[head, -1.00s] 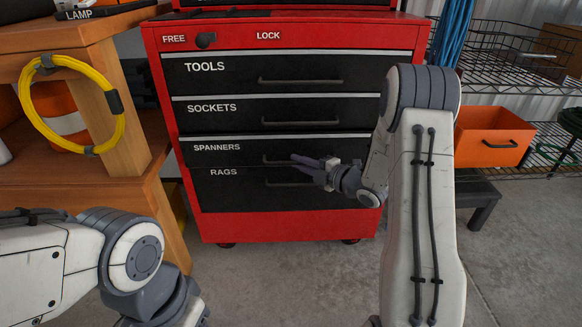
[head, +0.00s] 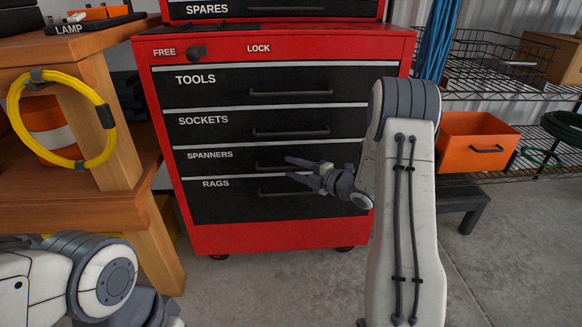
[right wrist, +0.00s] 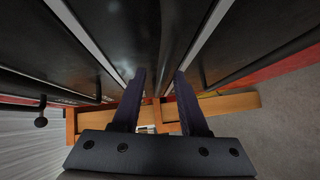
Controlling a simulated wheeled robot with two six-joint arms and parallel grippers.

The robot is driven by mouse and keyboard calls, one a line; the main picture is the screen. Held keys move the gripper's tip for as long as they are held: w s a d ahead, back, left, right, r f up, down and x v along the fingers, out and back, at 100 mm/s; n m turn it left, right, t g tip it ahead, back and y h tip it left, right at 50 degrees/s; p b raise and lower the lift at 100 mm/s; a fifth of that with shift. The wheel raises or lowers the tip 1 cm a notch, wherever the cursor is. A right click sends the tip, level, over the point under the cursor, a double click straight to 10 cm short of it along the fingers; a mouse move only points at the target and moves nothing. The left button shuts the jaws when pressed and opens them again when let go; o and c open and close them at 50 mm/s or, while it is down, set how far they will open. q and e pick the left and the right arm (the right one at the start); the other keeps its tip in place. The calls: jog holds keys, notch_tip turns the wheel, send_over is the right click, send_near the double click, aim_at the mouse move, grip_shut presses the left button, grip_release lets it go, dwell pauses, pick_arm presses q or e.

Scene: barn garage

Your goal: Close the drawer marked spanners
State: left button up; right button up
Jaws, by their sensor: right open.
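The drawer marked spanners (head: 230,163) is a thin black drawer in the red cabinet, between the sockets and rags drawers. Its handle (head: 264,168) is partly behind my right gripper. My left gripper is out of view.
The red cabinet (head: 270,238) also has a free/lock knob (head: 197,52). A wooden bench (head: 155,245) with a yellow hose coil (head: 12,88) stands at the left. An orange bin (head: 466,140) sits on a wire rack at the right.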

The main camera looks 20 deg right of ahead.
pick_arm(q)
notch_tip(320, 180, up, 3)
jog(key=p, duration=0.2)
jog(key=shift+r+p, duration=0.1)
jog(key=shift+p, duration=0.3)
pick_arm(e)
jog(key=v, duration=0.9)
jog(key=shift+s, duration=0.15)
